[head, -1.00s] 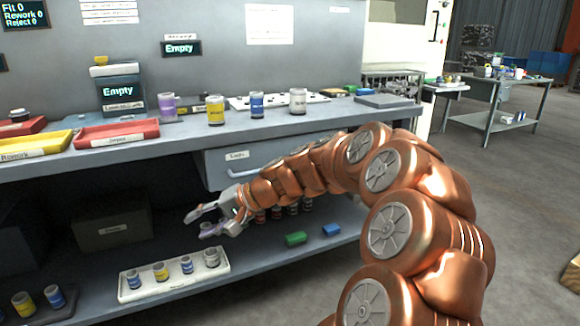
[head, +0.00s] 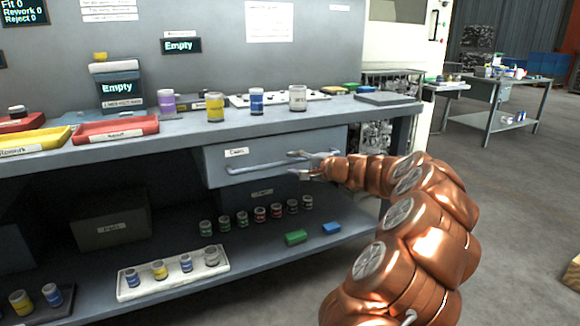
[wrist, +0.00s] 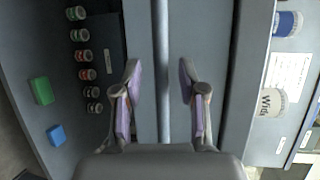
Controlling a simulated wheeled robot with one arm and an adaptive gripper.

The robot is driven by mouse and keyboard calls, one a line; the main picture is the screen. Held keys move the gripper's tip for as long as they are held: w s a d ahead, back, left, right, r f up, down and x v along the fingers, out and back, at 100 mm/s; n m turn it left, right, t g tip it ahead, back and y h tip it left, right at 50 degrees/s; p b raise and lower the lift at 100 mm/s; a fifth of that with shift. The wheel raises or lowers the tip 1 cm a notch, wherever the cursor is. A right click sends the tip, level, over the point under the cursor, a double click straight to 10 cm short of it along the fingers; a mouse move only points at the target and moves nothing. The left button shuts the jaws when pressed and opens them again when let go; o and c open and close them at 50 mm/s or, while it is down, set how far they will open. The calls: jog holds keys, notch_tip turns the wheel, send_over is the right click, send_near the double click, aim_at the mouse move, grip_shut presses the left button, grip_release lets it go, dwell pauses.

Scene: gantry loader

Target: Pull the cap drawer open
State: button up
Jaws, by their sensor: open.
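The cap drawer (head: 215,165) is a grey drawer under the workbench top, with a small label at its upper left. It looks shut or nearly so; I cannot tell exactly. Its long bar handle (head: 262,165) runs across the front. My gripper (head: 300,164) is at the right part of the handle, with its fingers apart. In the wrist view, the handle bar (wrist: 163,70) runs between the two open fingers (wrist: 160,82). There is a gap on both sides, and neither finger visibly touches it.
Jars (head: 215,107) stand on the bench top above the drawer. The lower shelf holds small jars (head: 260,213), a green block (head: 296,238), a blue block (head: 331,228) and a white tray (head: 210,270) of jars.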

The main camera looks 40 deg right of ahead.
jog(key=shift+w+f, duration=0.15)
jog(key=shift+w, duration=1.05)
jog(key=shift+a, duration=0.1)
jog(key=shift+c, duration=0.3)
grip_shut()
